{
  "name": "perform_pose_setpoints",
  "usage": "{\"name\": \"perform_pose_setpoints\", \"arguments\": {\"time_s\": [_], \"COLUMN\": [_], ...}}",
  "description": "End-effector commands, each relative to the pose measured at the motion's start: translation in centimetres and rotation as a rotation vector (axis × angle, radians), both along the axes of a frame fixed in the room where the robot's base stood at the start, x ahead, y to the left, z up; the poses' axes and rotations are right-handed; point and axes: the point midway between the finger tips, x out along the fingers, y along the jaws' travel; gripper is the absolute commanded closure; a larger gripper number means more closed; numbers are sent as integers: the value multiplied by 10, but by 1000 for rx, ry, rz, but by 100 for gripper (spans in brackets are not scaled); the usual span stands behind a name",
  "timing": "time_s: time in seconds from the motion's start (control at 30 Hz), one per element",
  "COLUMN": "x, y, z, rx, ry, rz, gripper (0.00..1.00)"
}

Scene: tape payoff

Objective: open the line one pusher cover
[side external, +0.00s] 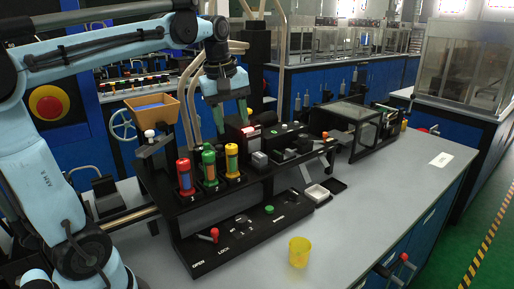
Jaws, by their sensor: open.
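My gripper (232,122) points down above the back of the black workstation (225,222), with its two green-edged fingers apart and nothing visible between them. It is behind the green cylinder (209,165) and the yellow cylinder (231,160). A red-and-blue cylinder (185,177) stands to their left; a number 1 seems to mark its base. A dark block with a red-and-white top (250,131) is just right of the fingers. I cannot tell which part is the line one pusher cover. Contact between the fingers and the station is not clear.
A red-knobbed lever (214,233) sits on the front panel, near OPEN and LOCK labels. A clear-sided box (352,126) stands right. The bench's right part is mostly free.

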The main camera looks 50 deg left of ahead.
Motion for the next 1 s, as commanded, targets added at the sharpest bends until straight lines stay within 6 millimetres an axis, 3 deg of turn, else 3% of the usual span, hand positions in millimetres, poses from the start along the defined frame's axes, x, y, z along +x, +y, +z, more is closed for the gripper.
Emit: {"name": "perform_pose_setpoints", "arguments": {"time_s": [0.03,0.2,0.47,0.67,1.0], "x": [4,6,3,3,3], "y": [15,52,73,73,72], "z": [10,30,39,24,-26], "rx": [-28,-102,-137,-138,-138], "ry": [30,119,176,177,176], "rz": [118,468,693,698,695], "gripper": [52,52,52,52,52]}}
